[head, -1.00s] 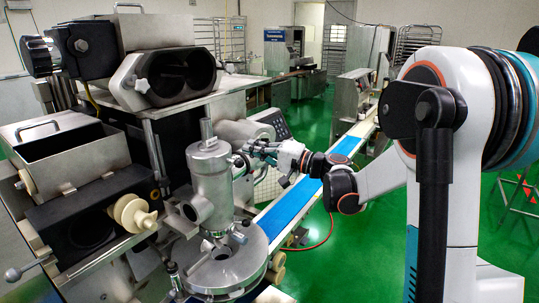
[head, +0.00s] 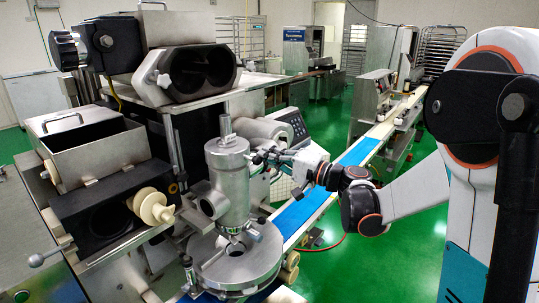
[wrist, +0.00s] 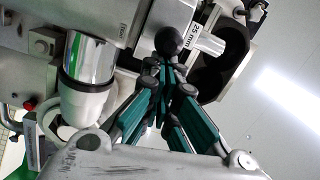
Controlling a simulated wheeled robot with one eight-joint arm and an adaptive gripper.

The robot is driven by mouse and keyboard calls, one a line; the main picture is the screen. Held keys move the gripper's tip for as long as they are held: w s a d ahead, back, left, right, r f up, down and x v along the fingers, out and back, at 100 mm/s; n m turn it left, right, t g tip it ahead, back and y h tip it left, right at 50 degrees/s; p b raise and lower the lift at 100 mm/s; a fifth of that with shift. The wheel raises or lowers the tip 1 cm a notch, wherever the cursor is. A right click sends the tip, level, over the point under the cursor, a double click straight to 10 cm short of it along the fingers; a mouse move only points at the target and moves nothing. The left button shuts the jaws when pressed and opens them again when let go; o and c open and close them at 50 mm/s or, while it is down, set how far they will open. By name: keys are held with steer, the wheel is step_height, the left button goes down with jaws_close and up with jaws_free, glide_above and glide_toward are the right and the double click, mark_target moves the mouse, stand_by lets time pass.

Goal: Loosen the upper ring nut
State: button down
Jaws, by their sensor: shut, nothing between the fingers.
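An upright steel cylinder (head: 230,185) stands on a round steel disc on the machine. A wider collar (head: 226,147) circles its top and looks like the upper ring nut, with a thin post rising above it. My gripper (head: 257,157) is just right of this collar; whether it touches is not clear. In the wrist view my gripper (wrist: 165,74) has its green-sided fingers together and empty. A black ball knob (wrist: 168,42) shows right at the fingertips there, beside a steel piece (wrist: 207,43) marked "25 mm".
A hopper with a black double opening (head: 201,77) sits above and behind the cylinder. Cream-coloured rollers (head: 151,206) are at its left. A blue conveyor belt (head: 300,212) runs below my forearm toward the back right. Green floor is open at the right.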

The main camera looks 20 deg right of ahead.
steer(key=shift+s+a+m+h, duration=0.15)
steer(key=shift+s+m+h, duration=0.05)
steer(key=shift+m+h, duration=0.1)
steer(key=s+a+m+t+h, duration=0.1)
steer(key=s+a+t+h, duration=0.1)
steer(key=s+a, duration=0.2)
steer(key=shift+s+a+m, duration=0.2)
steer(key=shift+a+m, duration=0.2)
steer(key=shift+a, duration=0.1)
stand_by(0.7)
